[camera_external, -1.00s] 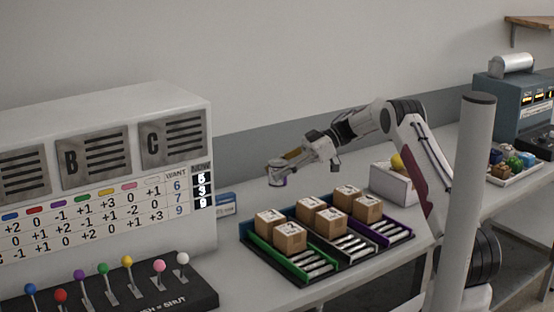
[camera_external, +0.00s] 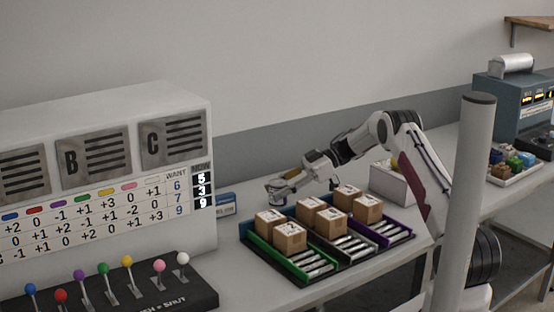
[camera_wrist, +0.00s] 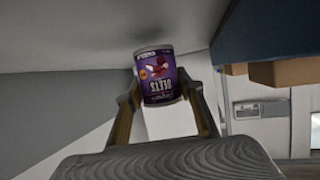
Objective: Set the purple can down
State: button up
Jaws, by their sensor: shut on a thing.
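In the external view my gripper (camera_external: 278,193) is low over the bench, behind the tray's back left corner. I cannot tell whether the can touches the bench.
A blue-and-white box (camera_external: 226,204) stands to the left beside the panel (camera_external: 190,110). A white bin (camera_external: 388,184) stands right. Bare bench (camera_external: 225,240) lies left of the tray.

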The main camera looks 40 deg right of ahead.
jog(key=shift+f, duration=0.75)
jog(key=shift+f, duration=0.15)
jog(key=o, duration=1.2)
jog(key=shift+r, duration=0.2)
jog(key=v, duration=1.2)
